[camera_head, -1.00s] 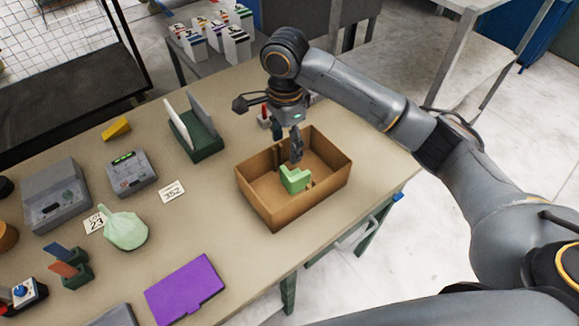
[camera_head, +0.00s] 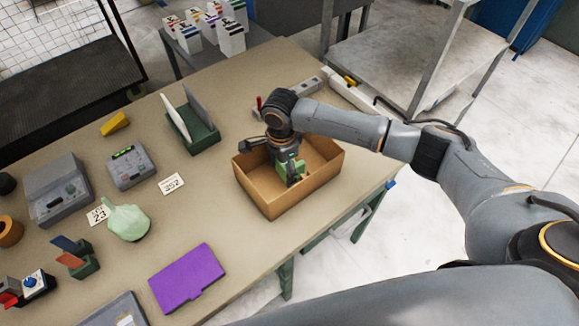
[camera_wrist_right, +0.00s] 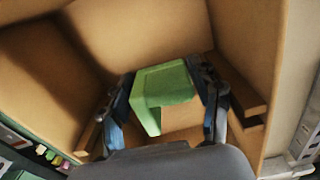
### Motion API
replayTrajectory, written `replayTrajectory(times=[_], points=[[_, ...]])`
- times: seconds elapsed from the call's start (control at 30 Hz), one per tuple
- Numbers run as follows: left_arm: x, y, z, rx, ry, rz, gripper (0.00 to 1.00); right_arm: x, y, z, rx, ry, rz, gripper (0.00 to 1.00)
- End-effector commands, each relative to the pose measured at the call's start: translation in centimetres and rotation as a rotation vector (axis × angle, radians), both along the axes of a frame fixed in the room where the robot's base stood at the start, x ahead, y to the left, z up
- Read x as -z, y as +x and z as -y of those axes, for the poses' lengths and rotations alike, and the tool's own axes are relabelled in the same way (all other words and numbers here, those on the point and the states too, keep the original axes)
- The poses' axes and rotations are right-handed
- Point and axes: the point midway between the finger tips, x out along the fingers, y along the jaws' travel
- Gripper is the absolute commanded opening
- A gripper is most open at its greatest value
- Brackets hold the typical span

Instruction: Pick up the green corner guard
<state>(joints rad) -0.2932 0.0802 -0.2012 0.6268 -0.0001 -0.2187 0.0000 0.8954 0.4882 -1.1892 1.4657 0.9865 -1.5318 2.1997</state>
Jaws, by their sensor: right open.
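The green corner guard (camera_wrist_right: 162,90) lies in the open brown box (camera_head: 262,198) on the table. My right gripper (camera_head: 294,180) reaches down into the box and covers much of the guard in the head view. In the right wrist view, the fingers of my right gripper (camera_wrist_right: 166,112) are open, one on each side of the guard. I cannot tell whether either finger touches it. The guard's green (camera_head: 283,168) shows only in small patches in the head view. My left gripper is not in view.
Left of the box are a green holder with upright panels (camera_head: 204,138), a number card (camera_head: 171,184), a pale green bag (camera_head: 128,222) and a purple case (camera_head: 187,278). The box walls surround the gripper. The tabletop between the box and the purple case is clear.

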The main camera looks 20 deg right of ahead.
Motion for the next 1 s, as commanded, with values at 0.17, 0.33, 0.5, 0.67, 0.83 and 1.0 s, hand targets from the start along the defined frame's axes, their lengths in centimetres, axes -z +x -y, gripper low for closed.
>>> replayTrajectory(times=[0.17,0.33,0.5,0.67,0.83,1.0], points=[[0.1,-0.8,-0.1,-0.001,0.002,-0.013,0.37,0.1,0.0,0.0,0.0,0.0,0.001,0.62],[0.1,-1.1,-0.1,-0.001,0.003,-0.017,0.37,0.1,0.0,0.0,0.0,0.0,0.001,0.34],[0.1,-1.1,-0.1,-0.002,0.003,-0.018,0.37,0.0,0.0,0.0,0.0,0.0,0.001,0.3],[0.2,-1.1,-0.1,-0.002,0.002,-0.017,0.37,0.0,0.1,0.0,0.0,0.0,0.001,0.3],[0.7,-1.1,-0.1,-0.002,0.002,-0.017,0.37,-0.9,0.1,0.0,0.001,0.002,0.003,0.3],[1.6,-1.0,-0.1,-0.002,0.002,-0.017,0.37,-3.3,-0.1,-0.3,-0.002,0.004,0.004,0.3]])
